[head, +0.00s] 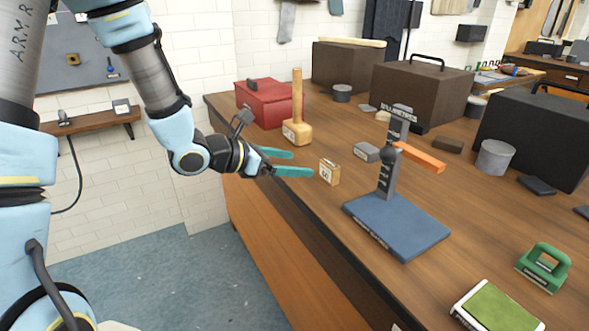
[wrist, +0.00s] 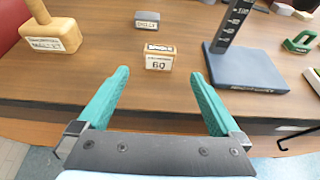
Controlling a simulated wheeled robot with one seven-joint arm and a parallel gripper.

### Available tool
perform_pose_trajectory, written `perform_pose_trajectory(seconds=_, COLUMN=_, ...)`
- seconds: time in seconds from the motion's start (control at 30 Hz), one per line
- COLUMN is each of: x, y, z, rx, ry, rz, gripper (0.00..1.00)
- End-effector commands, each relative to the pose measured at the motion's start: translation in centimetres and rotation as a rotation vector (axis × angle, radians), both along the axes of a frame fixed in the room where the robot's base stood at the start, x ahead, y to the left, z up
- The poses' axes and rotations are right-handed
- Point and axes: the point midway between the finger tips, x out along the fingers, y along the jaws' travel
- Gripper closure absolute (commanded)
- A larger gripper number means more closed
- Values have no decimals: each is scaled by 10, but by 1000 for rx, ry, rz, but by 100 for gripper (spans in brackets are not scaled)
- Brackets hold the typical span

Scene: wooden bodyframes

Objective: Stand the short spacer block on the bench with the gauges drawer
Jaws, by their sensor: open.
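A small wooden block marked 60 (head: 329,172) stands upright near the left edge of the workbench (head: 300,222); it also shows in the wrist view (wrist: 158,60). It looks like the spacer block, but its small print is not clear. My gripper (head: 302,163) is open and empty, with its teal fingers pointing at the block. In the wrist view the block is just beyond the fingertips (wrist: 160,74), between their lines and apart from both. I cannot make out a drawer labelled for gauges.
A wooden mallet (head: 296,131) stands left of the block, by a red toolbox (head: 272,103). A blue-based stand (head: 397,224) with an orange arm is to the right. A small grey block (head: 366,152) lies behind. Another bench (head: 562,72) is at the far right.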

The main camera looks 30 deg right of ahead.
Motion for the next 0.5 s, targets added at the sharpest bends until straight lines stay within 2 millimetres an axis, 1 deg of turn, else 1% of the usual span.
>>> perform_pose_trajectory(seconds=0.1, x=0, y=4, z=1, rx=1, ry=2, rz=1, gripper=0)
perform_pose_trajectory(seconds=0.27, x=0, y=4, z=1, rx=2, ry=0, rz=-2, gripper=0)
perform_pose_trajectory(seconds=0.33, x=-2, y=8, z=2, rx=11, ry=-15, rz=-20, gripper=0)
perform_pose_trajectory(seconds=0.37, x=-3, y=11, z=2, rx=20, ry=-28, rz=-37, gripper=0)
perform_pose_trajectory(seconds=0.43, x=-8, y=24, z=2, rx=52, ry=-76, rz=-97, gripper=0)
perform_pose_trajectory(seconds=0.47, x=-10, y=32, z=1, rx=71, ry=-105, rz=-131, gripper=0)
perform_pose_trajectory(seconds=0.5, x=-14, y=45, z=0, rx=103, ry=-150, rz=-187, gripper=0)
